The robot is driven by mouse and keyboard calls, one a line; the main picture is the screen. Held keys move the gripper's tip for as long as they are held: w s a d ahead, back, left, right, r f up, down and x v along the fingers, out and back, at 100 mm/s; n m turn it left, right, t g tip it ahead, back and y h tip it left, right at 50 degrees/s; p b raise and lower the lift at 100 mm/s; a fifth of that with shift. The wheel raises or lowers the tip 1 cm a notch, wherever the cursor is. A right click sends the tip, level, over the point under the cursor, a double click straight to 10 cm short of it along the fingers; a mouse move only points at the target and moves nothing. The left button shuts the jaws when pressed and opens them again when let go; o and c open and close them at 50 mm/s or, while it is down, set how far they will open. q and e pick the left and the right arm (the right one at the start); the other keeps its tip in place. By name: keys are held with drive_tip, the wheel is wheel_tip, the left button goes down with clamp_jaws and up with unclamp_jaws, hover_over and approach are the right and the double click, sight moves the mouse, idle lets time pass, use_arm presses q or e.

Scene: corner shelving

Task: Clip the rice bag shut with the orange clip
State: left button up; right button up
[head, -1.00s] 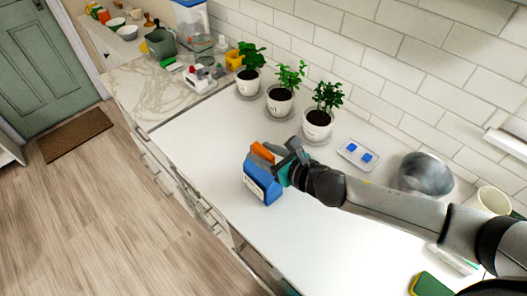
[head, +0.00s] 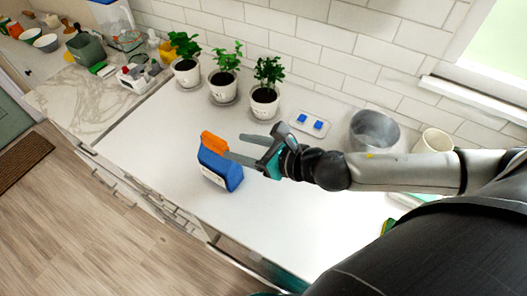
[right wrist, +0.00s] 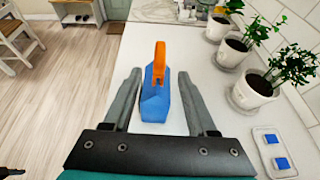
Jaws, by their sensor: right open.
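The blue rice bag (head: 218,172) stands on the white counter, left of my right gripper. The orange clip (head: 213,141) sits on the bag's top edge. In the right wrist view the clip (right wrist: 159,62) stands up along the top of the bag (right wrist: 154,104). My right gripper (head: 236,147) is open with nothing between its fingers, just right of the clip. In the right wrist view its fingers (right wrist: 159,74) spread to either side of the bag and clip, with gaps on both sides. My left gripper is not in view.
Three potted plants (head: 223,86) stand along the wall behind. A tray with two blue blocks (head: 309,124), a metal pot (head: 374,131) and a cream cup (head: 434,141) stand to the right. The white counter (head: 145,140) is clear left of the bag.

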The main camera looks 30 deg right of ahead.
drive_tip(key=b+v, duration=0.1)
drive_tip(key=v, duration=0.5)
idle(0.7)
drive_tip(key=shift+s, duration=0.1)
